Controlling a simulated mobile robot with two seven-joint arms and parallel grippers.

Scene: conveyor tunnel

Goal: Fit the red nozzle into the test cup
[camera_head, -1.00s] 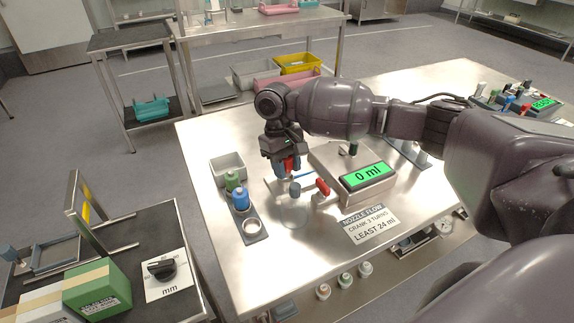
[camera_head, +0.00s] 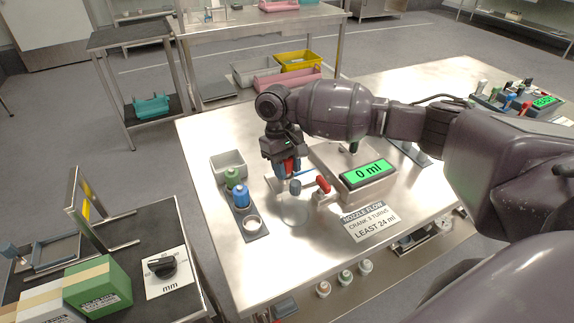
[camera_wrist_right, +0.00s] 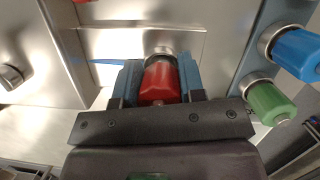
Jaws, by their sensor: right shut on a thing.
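My right gripper (camera_head: 287,168) is shut on the red nozzle (camera_wrist_right: 158,82), left of the display unit. In the wrist view the nozzle sits between the two blue-grey fingers (camera_wrist_right: 158,85). A metal ring (camera_wrist_right: 160,52) shows at the nozzle's far end; I cannot tell whether it is the test cup's rim or part of the nozzle, nor whether the nozzle is seated. In the head view the fingers partly hide the nozzle. My left gripper is not in view.
A rack (camera_head: 246,234) holds a green nozzle (camera_head: 232,177), a blue nozzle (camera_head: 240,197) and an empty ring (camera_head: 252,223). The display unit (camera_head: 367,174) reads 0 ml. A red handle (camera_head: 322,184) and a clear vessel (camera_head: 293,212) are close by the gripper.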

